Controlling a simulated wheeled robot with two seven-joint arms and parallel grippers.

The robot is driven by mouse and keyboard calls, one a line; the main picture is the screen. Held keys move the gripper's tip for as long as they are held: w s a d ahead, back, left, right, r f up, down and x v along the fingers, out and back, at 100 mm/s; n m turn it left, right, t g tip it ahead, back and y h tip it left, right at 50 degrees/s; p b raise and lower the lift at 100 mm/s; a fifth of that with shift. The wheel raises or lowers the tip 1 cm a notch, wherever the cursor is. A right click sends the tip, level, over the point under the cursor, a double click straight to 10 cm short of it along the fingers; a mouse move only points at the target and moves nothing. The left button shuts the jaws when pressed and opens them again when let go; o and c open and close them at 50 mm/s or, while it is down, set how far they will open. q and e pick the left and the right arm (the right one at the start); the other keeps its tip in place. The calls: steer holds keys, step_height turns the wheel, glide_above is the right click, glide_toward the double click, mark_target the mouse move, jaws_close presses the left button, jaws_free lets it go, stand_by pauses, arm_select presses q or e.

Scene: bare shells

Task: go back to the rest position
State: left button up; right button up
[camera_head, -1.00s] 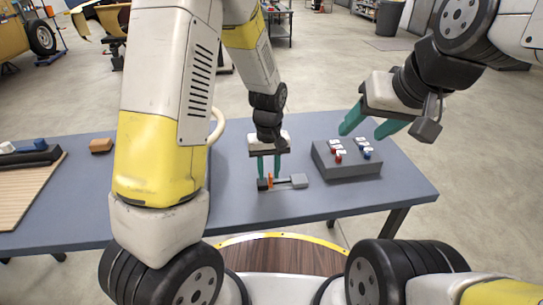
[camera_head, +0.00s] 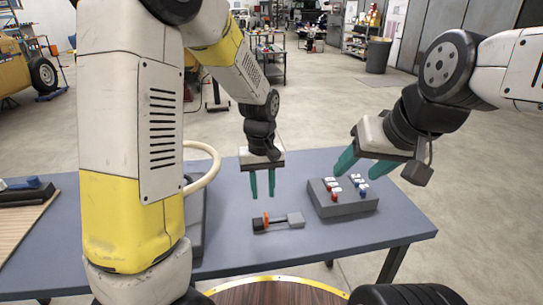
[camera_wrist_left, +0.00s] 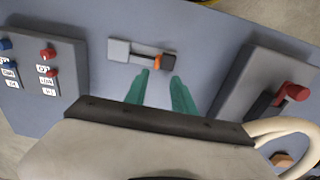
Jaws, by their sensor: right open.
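My left gripper (camera_head: 262,196) hangs fingers-down above the blue-grey table (camera_head: 235,245), its teal fingers apart with nothing between them. Below it lies a small grey slider device (camera_head: 293,220) with an orange tab (camera_head: 266,218). The fingers are clear of the device. The left wrist view also shows the left fingers (camera_wrist_left: 160,75) apart, beside the device (camera_wrist_left: 120,50). My right gripper (camera_head: 350,163) is open and empty, near the grey button box (camera_head: 345,207) and seemingly above it.
The button box has red and blue buttons. A grey box with a red lever (camera_wrist_left: 295,92) and a pale hose (camera_head: 212,160) are partly hidden by my left arm in the head view. A wooden block (camera_wrist_left: 283,160) shows in the wrist view. A ribbed board (camera_head: 20,225) lies left.

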arm_select(q)
steer(key=s+a+r+m+t+h, duration=0.1)
steer(key=s+a+r+t, duration=0.2)
steer(key=s+r, duration=0.4)
steer(key=s+a+r+m+t+h, duration=0.1)
steer(key=s+a+r+m+t, duration=0.1)
steer(key=s+a+r, duration=0.4)
step_height(320, 180, up, 5)
steer(key=shift+s+f+t, duration=0.15)
steer(key=shift+s+t, duration=0.35)
steer(key=shift+s, duration=0.65)
stand_by(1.2)
